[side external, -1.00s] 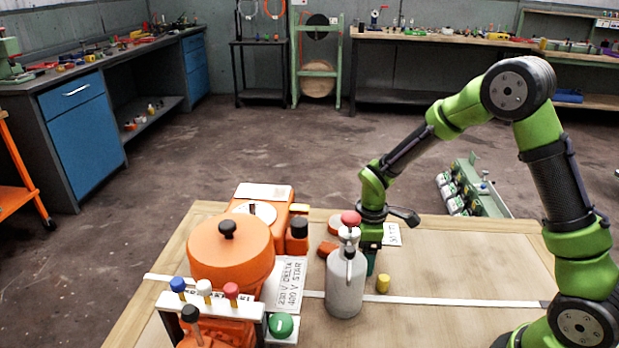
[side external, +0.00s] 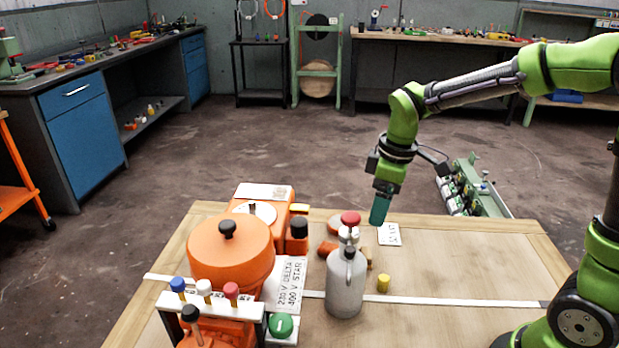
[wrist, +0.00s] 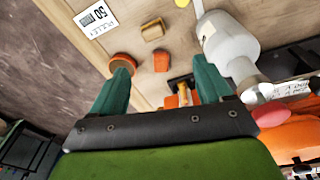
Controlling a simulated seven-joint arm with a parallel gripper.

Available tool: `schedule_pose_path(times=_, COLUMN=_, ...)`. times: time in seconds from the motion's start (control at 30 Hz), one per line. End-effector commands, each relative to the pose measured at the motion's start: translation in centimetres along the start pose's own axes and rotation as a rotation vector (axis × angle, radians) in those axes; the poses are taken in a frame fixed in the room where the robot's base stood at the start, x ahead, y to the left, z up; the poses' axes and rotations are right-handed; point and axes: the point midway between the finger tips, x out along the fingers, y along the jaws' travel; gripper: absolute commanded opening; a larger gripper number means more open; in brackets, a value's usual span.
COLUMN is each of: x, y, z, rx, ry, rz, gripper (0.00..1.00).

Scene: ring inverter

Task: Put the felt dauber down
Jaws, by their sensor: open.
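A small tan piece, which I take to be the felt dauber (side external: 369,258), is on the wooden table, partly hidden behind the grey bottle (side external: 345,285). In the wrist view the tan piece (wrist: 152,30) lies clear of my fingers, beyond the orange block (wrist: 161,61). I cannot tell whether it stands or lies. My gripper (side external: 378,222) is raised above the table's far side, near the white card (side external: 389,235). In the wrist view my gripper (wrist: 163,80) has its teal fingers wide apart, with nothing held between them.
A yellow cylinder (side external: 383,283) stands right of the bottle. An orange disc (wrist: 122,65) lies near the block. The large orange motor (side external: 230,255) and terminal posts crowd the table's left side. The right side of the tabletop (side external: 470,265) is clear.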

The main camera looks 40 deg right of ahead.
Motion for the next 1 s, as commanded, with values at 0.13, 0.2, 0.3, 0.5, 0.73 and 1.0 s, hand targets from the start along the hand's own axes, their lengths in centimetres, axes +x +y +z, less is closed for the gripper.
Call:
schedule_pose_path(times=0.13, x=-4.8, y=-3.0, z=2.7, rx=0.284, ry=0.171, rz=0.030, gripper=0.78)
schedule_pose_path(times=0.2, x=-6.3, y=-4.4, z=4.0, rx=0.418, ry=0.252, rz=0.023, gripper=0.78)
schedule_pose_path(times=0.3, x=-7.8, y=-6.2, z=5.8, rx=0.593, ry=0.358, rz=-0.004, gripper=0.78)
schedule_pose_path(times=0.5, x=-8.9, y=-8.4, z=8.1, rx=0.826, ry=0.498, rz=-0.075, gripper=0.78)
schedule_pose_path(times=0.73, x=-8.9, y=-9.0, z=8.7, rx=0.893, ry=0.532, rz=-0.102, gripper=0.78)
schedule_pose_path(times=1.0, x=-8.9, y=-8.9, z=8.6, rx=0.890, ry=0.531, rz=-0.100, gripper=0.81)
